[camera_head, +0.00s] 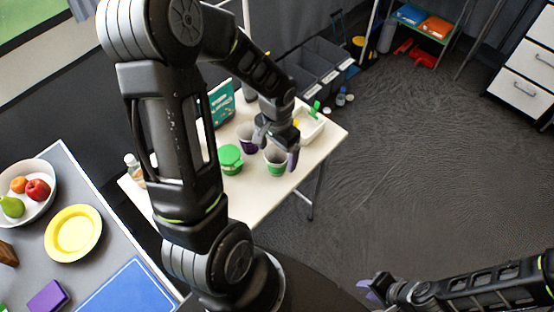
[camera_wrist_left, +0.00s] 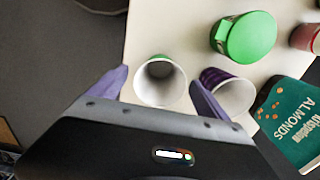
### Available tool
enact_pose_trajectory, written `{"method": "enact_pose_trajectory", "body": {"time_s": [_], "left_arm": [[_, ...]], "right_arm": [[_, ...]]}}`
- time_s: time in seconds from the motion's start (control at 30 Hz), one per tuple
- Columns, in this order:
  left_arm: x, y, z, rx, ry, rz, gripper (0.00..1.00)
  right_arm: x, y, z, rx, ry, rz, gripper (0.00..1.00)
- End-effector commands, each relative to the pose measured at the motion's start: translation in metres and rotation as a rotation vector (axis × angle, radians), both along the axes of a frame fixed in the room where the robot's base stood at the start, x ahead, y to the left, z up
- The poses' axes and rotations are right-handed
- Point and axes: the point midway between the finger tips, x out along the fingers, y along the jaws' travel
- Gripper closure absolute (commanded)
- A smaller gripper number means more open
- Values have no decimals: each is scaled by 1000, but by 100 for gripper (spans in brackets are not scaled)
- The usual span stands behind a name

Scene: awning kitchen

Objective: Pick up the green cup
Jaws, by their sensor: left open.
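The green cup (camera_head: 275,166) stands upright near the front right edge of the white table, partly hidden by my left gripper. My left gripper (camera_head: 277,148) is open over it. In the left wrist view the white inside of the cup (camera_wrist_left: 161,82) shows between the two purple fingertips (camera_wrist_left: 160,90), with no clear grip on it. My right gripper (camera_head: 372,288) is low at the lower right over the floor, far from the cup; its jaw opening is unclear.
A purple cup (camera_wrist_left: 236,95) stands close beside the green cup. A green-lidded container (camera_head: 230,159), an almonds box (camera_wrist_left: 300,122) and a white bin (camera_head: 310,127) share the table. A grey counter holds a fruit bowl (camera_head: 45,206) and yellow plate (camera_head: 73,233).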

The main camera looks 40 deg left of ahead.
Motion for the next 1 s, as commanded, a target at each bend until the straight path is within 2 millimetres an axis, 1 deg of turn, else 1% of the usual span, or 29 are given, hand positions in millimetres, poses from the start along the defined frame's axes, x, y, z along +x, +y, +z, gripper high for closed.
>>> {"method": "enact_pose_trajectory", "body": {"time_s": [0.1, 0.67, 1.0], "left_arm": [[0, 0, -7, 0, 0, -1, 12], [0, 0, -7, 0, -1, -1, 12], [0, 0, -7, 0, -1, -1, 39]], "right_arm": [[0, 0, 0, -1, 0, 0, 72], [0, 0, 0, 0, 0, 0, 72], [0, 0, 0, 0, 0, 0, 72]]}}
